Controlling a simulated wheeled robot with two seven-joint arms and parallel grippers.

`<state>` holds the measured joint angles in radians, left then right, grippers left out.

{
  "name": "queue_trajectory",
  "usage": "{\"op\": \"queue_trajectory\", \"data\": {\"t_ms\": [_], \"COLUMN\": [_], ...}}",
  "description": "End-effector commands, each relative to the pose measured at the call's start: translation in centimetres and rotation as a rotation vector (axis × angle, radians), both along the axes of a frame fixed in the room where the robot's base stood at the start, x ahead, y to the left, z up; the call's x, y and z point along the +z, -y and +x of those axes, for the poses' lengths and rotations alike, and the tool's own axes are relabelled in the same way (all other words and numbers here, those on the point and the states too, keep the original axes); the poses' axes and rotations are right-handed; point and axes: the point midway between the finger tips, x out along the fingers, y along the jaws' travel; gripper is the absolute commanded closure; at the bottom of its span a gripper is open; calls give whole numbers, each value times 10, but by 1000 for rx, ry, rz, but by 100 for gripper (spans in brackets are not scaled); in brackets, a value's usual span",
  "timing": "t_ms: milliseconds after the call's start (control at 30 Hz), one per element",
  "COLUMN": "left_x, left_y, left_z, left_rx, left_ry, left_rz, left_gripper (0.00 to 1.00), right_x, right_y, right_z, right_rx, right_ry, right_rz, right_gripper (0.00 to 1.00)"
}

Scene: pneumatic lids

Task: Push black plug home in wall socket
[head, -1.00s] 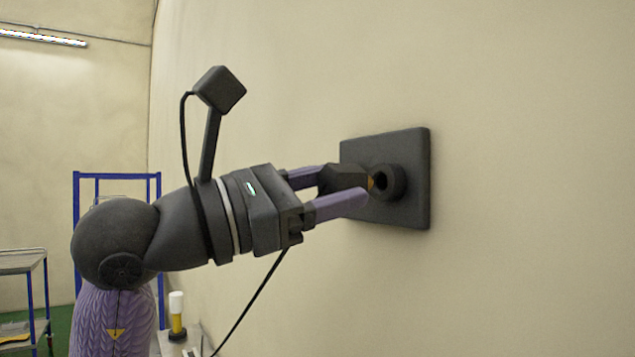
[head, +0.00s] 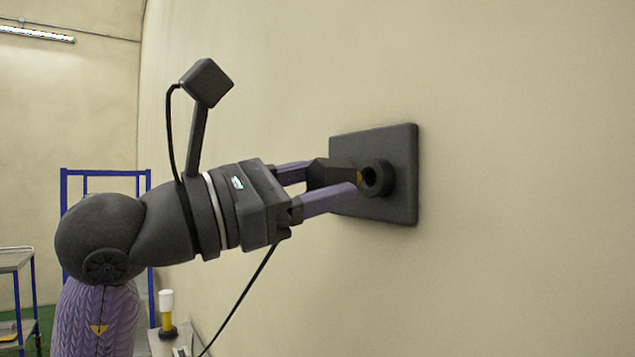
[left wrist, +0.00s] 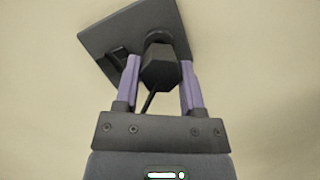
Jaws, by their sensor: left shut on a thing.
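A dark wall socket plate (head: 400,145) with a round collar (head: 380,178) is fixed to the wall in the head view. My left gripper (head: 333,178) is shut on the black plug (head: 335,171), its purple fingers on either side of it. The plug's front end is at the collar's mouth, with a small orange-brown part (head: 361,177) showing between them. How deep it sits is hidden. In the left wrist view the plug (left wrist: 161,72) lies between the fingers, in front of the collar (left wrist: 159,38) on the plate (left wrist: 103,36). My right gripper is not in view.
A thin black cable (head: 240,300) hangs below my left gripper. A blue frame (head: 64,215) and a shelf cart (head: 17,258) stand at the left. A white and yellow object (head: 167,312) stands on a low surface. The wall around the plate is bare.

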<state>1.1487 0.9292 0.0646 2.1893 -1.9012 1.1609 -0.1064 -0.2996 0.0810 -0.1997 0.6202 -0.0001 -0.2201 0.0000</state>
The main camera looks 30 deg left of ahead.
Motion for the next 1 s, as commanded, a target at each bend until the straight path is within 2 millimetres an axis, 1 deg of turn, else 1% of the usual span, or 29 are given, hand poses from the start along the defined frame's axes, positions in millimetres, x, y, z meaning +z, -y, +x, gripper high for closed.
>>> {"op": "queue_trajectory", "data": {"t_ms": [367,1000], "left_x": [0,1], "left_y": [0,5], "left_z": [1,14], "left_rx": [0,1], "left_ry": [-1,-1], "left_rz": [0,-2], "left_gripper": [100,100], "right_x": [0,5], "right_y": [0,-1], "right_z": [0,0], "right_rx": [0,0], "right_ry": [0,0], "right_rz": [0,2], "right_gripper": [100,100]}}
